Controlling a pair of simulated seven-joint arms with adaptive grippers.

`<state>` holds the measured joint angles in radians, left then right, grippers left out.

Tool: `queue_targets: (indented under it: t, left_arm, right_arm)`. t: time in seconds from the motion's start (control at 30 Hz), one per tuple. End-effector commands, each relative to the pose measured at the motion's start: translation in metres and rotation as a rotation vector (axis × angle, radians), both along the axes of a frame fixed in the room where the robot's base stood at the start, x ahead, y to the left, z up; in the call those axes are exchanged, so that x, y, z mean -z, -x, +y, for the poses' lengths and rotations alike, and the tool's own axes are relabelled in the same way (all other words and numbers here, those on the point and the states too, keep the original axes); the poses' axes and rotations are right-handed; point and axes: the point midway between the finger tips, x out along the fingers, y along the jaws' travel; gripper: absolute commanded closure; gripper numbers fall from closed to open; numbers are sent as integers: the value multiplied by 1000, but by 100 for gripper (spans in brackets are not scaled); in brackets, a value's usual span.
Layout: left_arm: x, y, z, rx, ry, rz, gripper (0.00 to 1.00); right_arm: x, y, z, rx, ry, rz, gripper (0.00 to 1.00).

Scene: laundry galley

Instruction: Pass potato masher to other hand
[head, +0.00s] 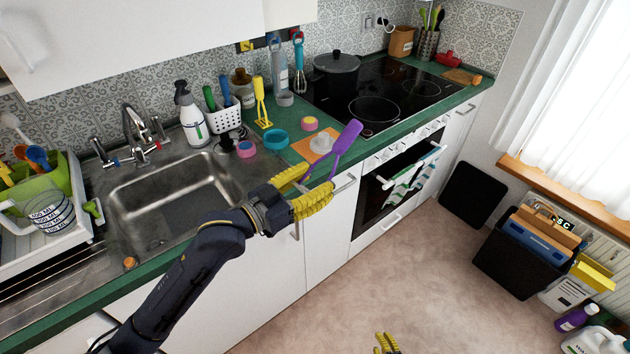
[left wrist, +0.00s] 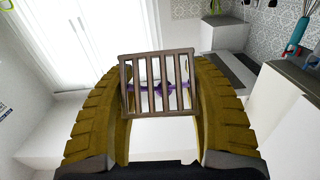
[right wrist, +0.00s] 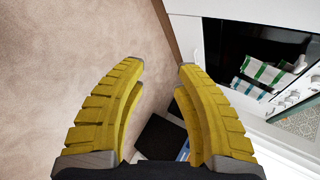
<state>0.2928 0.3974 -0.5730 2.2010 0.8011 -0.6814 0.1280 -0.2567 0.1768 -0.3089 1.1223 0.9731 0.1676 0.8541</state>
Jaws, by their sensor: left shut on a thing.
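The potato masher (head: 347,138) has a purple handle and, in the left wrist view, a brownish slotted head (left wrist: 158,85). My left gripper (head: 312,190) is shut on it in the air in front of the counter. The purple handle points up and to the right in the head view. In the left wrist view, the slotted head lies between the fingers (left wrist: 160,95) and partly hides the purple part behind it. My right gripper (head: 386,343) shows only at the bottom edge of the head view, well below the masher. In the right wrist view its fingers (right wrist: 161,66) are apart and empty.
The green counter (head: 290,150) holds a yellow utensil (head: 260,97), a teal bowl (head: 275,139) and several other items. The sink (head: 170,190) is at left, the hob (head: 375,110) behind, the oven (head: 385,190) in front. The floor (head: 400,270) at centre right is open; a black bin (head: 515,262) stands right.

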Motion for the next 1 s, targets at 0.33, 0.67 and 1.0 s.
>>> queue_targets:
  t: [0.33, 0.67, 1.0]
  left_arm:
    - [0, 0, 0, 0, 1, -1, 79]
    - [0, 0, 0, 0, 1, -1, 79]
    - [0, 0, 0, 0, 1, -1, 79]
  right_arm:
    - [96, 132, 6, -450, 417, 236, 69]
    - [153, 257, -6, -1045, 760, 419, 69]
    - [169, 320, -29, -1613, 1011, 444, 69]
